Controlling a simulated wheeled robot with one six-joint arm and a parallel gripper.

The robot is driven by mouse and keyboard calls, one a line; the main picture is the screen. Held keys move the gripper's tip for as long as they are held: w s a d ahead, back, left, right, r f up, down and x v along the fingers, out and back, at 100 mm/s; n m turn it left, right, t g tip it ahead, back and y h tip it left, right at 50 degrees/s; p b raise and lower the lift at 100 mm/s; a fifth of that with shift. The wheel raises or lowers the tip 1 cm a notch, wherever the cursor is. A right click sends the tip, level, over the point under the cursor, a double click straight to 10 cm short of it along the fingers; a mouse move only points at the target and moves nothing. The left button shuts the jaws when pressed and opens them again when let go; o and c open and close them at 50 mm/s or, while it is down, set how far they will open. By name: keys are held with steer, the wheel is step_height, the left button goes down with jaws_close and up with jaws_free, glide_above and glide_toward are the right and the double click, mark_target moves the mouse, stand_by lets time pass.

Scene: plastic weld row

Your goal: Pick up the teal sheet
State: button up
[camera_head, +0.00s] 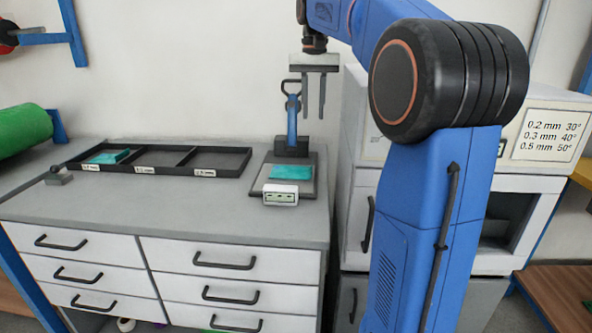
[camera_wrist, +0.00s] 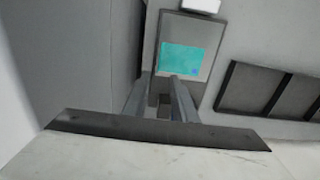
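One teal sheet (camera_head: 291,171) lies on the grey plate of a gauge stand (camera_head: 305,188) at the right of the bench. It also shows in the wrist view (camera_wrist: 182,58), flat on the plate, with a small blue mark at one corner. More teal sheet material (camera_head: 109,157) lies in the left compartment of the black tray (camera_head: 160,173). My gripper (camera_head: 314,115) hangs above and behind the gauge stand, fingers pointing down. In the wrist view its two fingers (camera_wrist: 158,100) stand apart with nothing between them, short of the sheet in the picture.
The gauge stand has an upright blue handle (camera_head: 292,118) close to my fingers and a white display box (camera_head: 281,194) in front. The tray's middle and right compartments look empty. A white machine (camera_head: 358,105) stands right of the bench. The bench front (camera_head: 170,211) is clear.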

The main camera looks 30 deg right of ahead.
step_height(320, 180, down, 16)
steer(key=shift+w+d+f, duration=0.1)
stand_by(0.6)
jaws_close()
